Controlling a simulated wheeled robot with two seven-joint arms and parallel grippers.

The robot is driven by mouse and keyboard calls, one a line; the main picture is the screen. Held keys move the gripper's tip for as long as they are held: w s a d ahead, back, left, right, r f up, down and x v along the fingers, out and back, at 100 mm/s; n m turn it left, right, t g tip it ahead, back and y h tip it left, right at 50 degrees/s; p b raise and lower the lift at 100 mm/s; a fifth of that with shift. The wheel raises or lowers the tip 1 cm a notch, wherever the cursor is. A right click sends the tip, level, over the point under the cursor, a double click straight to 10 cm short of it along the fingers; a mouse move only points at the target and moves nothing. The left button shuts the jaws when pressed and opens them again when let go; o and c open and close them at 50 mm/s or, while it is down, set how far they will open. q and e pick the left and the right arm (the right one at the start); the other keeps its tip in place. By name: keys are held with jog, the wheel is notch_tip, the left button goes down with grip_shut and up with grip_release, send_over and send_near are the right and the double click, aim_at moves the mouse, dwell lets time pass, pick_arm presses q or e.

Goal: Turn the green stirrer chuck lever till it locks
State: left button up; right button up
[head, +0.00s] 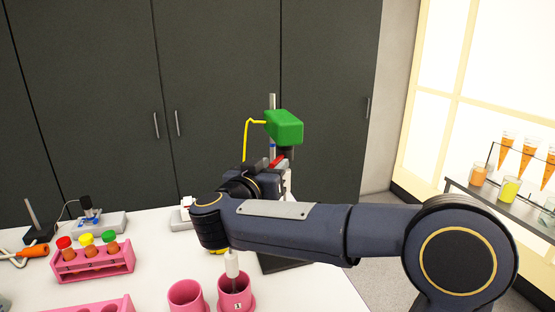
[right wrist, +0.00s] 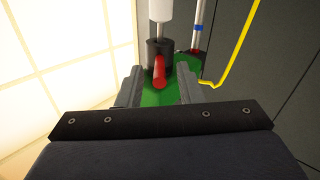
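The green stirrer (head: 284,126) is mounted on a grey vertical rod (head: 272,101), with a yellow cable at its left. Its dark chuck (right wrist: 155,48) shows in the right wrist view, with a grey shaft and white sleeve (right wrist: 160,10) in line with it. The red chuck lever (right wrist: 159,74) sticks out from the chuck toward the camera; it also shows in the head view (head: 278,160). My right gripper (right wrist: 159,82) is open around the lever, with a visible gap on each side. My arm hides the stirrer's lower part. My left gripper is out of view.
Pink cups (head: 185,296) stand at the table's front, one holding a white-handled rod (head: 232,264). A pink rack (head: 93,264) with capped tubes is at left. Dark cabinets (head: 215,70) close off the back.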

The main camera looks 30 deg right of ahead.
aim_at(282, 156)
jog(key=shift+x, duration=1.55)
grip_shut()
